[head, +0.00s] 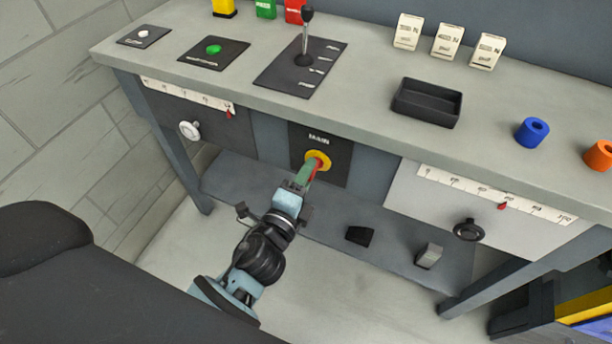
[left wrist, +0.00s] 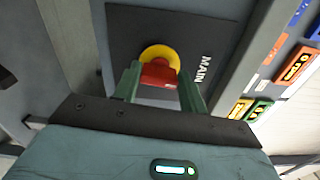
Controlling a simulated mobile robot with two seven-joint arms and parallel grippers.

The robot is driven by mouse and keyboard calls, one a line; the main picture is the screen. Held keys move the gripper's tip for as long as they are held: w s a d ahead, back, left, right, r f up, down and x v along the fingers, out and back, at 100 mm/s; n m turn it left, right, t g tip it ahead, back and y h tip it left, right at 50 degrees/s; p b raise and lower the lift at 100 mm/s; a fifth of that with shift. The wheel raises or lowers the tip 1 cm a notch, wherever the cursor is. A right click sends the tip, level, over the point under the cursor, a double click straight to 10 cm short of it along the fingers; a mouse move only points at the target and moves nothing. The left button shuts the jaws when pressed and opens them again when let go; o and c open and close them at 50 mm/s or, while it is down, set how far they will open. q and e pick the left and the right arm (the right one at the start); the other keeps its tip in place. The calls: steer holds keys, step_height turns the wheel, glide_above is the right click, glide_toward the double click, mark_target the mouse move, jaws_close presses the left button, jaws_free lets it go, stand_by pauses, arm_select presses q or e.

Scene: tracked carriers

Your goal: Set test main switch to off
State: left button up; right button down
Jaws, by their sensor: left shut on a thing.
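The main switch has a red handle on a yellow round base (head: 318,158), on a dark panel (head: 337,168) marked MAIN on the bench front. My left gripper (head: 306,174) is at the switch, its green fingers shut on the red handle. In the left wrist view the red handle (left wrist: 158,75) sits between the two fingers (left wrist: 159,88), in front of the yellow base (left wrist: 160,54). The fingers partly hide the handle in the head view. Its off and on marks cannot be read. My right gripper is not in view.
A white knob (head: 190,130) with a scale is left of the panel, and a black knob (head: 469,230) with a scale is right. The bench top above holds a lever (head: 305,40), a green button (head: 213,49) and a black tray (head: 427,102). Two small blocks lie on the lower shelf.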

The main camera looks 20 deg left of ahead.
arm_select(q)
steer(key=shift+f+n, duration=0.1)
steer(key=shift+n, duration=0.5)
steer(key=o, duration=1)
steer(key=shift+s+a+b, duration=0.1)
steer(key=shift+s+b, duration=0.3)
steer(key=shift+s, duration=3.55)
